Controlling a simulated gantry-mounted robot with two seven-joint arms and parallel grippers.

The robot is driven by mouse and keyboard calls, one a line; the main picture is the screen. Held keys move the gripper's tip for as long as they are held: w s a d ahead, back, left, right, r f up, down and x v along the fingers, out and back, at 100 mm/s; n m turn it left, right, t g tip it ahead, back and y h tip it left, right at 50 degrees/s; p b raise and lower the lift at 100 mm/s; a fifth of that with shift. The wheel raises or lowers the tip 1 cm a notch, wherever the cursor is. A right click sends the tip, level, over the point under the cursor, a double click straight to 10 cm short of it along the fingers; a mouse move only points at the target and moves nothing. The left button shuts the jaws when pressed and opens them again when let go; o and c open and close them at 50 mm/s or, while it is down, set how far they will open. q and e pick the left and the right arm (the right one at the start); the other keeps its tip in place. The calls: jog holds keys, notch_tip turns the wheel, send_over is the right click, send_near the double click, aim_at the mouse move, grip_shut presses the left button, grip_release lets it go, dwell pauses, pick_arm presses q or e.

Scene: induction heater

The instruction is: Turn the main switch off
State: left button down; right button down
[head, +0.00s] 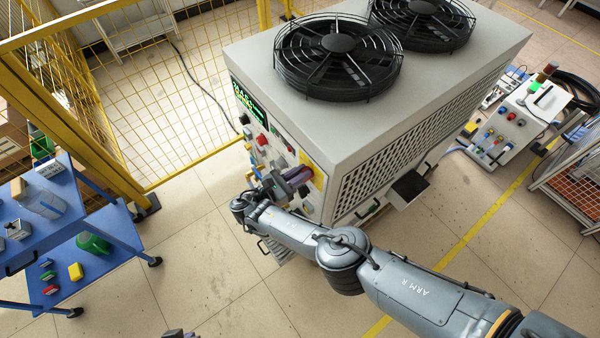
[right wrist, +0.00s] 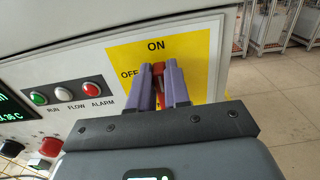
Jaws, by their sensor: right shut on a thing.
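The main switch is a red handle (right wrist: 158,69) on a yellow plate (right wrist: 121,52) marked ON at the top and OFF at the left. The handle's visible end lies below the ON label; the rest is mostly hidden by my fingers. My right gripper (right wrist: 159,75) has its purple fingers closed on the handle from both sides. In the head view, the right gripper (head: 297,180) is at the heater's front panel, beside the yellow plate (head: 311,168). A small dark piece at the bottom edge of the head view seems to be my left gripper (head: 178,333); its fingers are not clear.
The induction heater cabinet (head: 250,65) carries two black fans on top. RUN, FLOW and ALARM lamps (right wrist: 66,94) sit left of the plate. A blue cart (head: 75,225) stands at the left, and a yellow mesh fence (head: 190,100) behind. The floor between cart and cabinet is clear.

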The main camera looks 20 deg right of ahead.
jog(key=shift+w+f+n, duration=0.1)
jog(key=shift+n, duration=0.3)
jog(key=n+b, duration=0.1)
jog(key=n, duration=0.1)
jog(key=n+b, duration=0.1)
jog(key=shift+w+a+f+n, duration=0.1)
jog(key=shift+w+f+n, duration=0.1)
jog(key=shift+w+n, duration=0.2)
jog(key=shift+w+a+f+n+b, duration=0.1)
jog(key=shift+w+f+n+b, duration=0.1)
jog(key=shift+n+b, duration=0.85)
jog(key=shift+w+d+f+n+b, duration=0.1)
jog(key=shift+w+n+b, duration=0.05)
jog(key=shift+n+b, duration=0.95)
jog(key=shift+w+a+f+n+b, duration=0.1)
jog(key=shift+w+f+n+b, duration=0.1)
jog(key=shift+n+b, duration=0.85)
jog(key=shift+n, duration=0.4)
jog(key=c, duration=1.1)
grip_release()
jog(key=shift+r, duration=0.15)
